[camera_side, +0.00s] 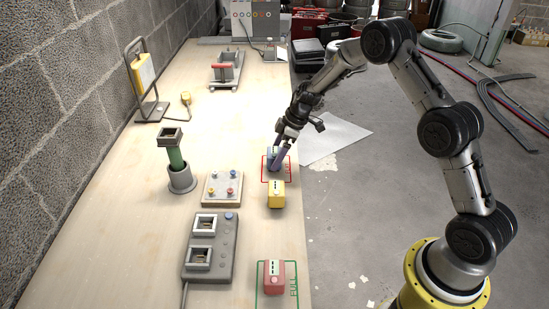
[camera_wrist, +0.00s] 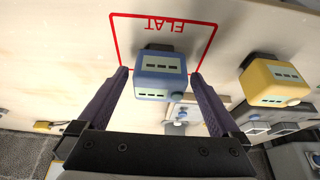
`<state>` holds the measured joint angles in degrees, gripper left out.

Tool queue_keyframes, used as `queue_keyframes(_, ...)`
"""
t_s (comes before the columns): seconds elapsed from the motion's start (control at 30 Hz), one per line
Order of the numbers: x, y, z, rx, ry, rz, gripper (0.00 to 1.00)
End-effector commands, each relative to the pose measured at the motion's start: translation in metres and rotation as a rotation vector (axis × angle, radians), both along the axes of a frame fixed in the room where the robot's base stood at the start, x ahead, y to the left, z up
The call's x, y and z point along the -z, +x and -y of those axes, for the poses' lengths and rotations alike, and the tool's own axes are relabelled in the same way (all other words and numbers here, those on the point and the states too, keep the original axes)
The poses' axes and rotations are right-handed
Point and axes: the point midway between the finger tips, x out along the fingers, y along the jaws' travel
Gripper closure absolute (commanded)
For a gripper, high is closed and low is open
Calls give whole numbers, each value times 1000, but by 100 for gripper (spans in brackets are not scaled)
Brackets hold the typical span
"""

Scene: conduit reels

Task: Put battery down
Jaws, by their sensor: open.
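A blue battery (camera_wrist: 161,66) sits inside the red outline marked FLAT (camera_wrist: 113,38) on the bench. In the side view the blue battery (camera_side: 271,154) is partly hidden by my gripper (camera_side: 281,158). In the wrist view my gripper (camera_wrist: 160,82) has its two purple fingers apart, one on each side of the blue battery, with gaps showing. A yellow battery (camera_side: 276,195) stands just in front of the red outline, and it shows at the right in the wrist view (camera_wrist: 274,80). A red battery (camera_side: 273,276) stands in the green outline marked FULL (camera_side: 292,303).
A grey two-socket unit (camera_side: 223,248), a board with coloured knobs (camera_side: 223,190) and a green-handled post in a cup (camera_side: 177,160) stand left of the batteries. A lamp-like stand (camera_side: 147,75) is by the wall.

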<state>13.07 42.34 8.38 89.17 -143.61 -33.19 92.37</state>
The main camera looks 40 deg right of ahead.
Motion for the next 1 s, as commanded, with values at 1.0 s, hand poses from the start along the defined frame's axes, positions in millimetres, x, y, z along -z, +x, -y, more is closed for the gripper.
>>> queue_keyframes(1.0, -155, -4, 8, 48, 18, 231, 0)
